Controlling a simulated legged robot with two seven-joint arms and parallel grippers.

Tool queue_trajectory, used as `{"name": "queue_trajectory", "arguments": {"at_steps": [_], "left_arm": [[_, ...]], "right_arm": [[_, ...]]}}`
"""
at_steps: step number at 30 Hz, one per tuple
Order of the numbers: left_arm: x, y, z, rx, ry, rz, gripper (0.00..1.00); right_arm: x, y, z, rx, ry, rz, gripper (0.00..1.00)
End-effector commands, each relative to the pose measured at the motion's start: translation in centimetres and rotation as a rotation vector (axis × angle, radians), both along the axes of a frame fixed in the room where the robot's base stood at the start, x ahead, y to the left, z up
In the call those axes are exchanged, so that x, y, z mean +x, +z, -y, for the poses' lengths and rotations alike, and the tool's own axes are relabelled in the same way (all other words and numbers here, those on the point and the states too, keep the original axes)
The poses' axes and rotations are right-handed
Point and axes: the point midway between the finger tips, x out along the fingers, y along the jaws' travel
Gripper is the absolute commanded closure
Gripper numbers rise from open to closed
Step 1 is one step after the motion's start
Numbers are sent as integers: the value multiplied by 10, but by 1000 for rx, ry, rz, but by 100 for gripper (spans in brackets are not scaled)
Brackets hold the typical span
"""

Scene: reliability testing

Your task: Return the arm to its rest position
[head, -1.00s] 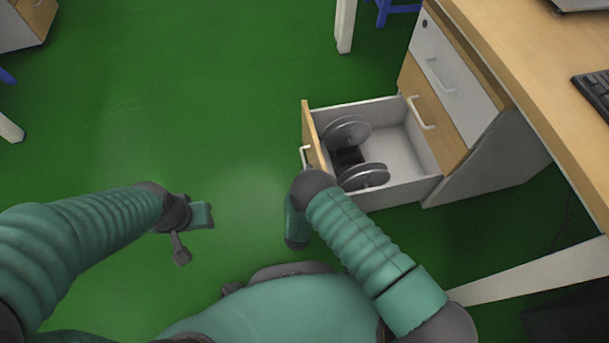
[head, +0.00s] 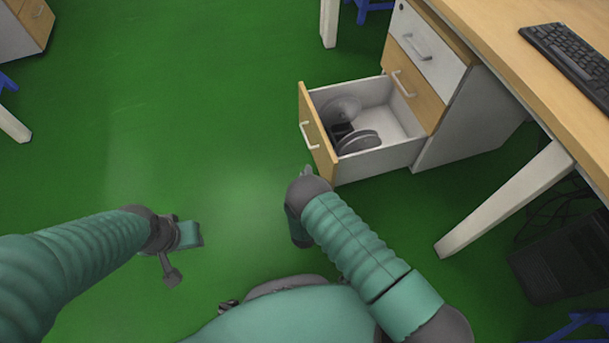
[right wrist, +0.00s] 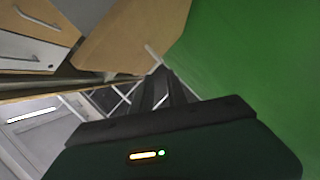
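My right arm comes in from the lower right in the head view.
The open drawer (head: 405,155) holds grey discs (head: 358,142) and a small dark item. It juts from the cabinet (head: 465,120) under a wooden desk (head: 530,70). A white desk leg (head: 505,200) stands at right. A black computer case (head: 560,250) sits beyond it.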

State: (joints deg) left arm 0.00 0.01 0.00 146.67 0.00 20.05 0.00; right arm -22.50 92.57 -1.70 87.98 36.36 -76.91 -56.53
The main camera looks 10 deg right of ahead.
Motion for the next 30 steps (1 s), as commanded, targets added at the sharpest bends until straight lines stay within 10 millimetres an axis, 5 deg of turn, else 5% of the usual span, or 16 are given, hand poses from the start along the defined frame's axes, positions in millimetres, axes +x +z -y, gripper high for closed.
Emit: {"name": "queue_trajectory", "arguments": {"at_steps": [10,17,20,24,30], "left_arm": [[0,3,0,0,0,0,64],[0,22,0,0,0,0,64],[0,29,0,0,0,0,64],[0,39,0,0,0,0,64],[0,49,0,0,0,0,64]], "right_arm": [[8,13,-2,41,-3,-18,81],[27,109,-5,410,-44,-251,81],[5,160,0,570,-86,-388,81],[-57,221,14,730,-181,-574,81],[-155,273,37,834,-342,-762,81]]}}
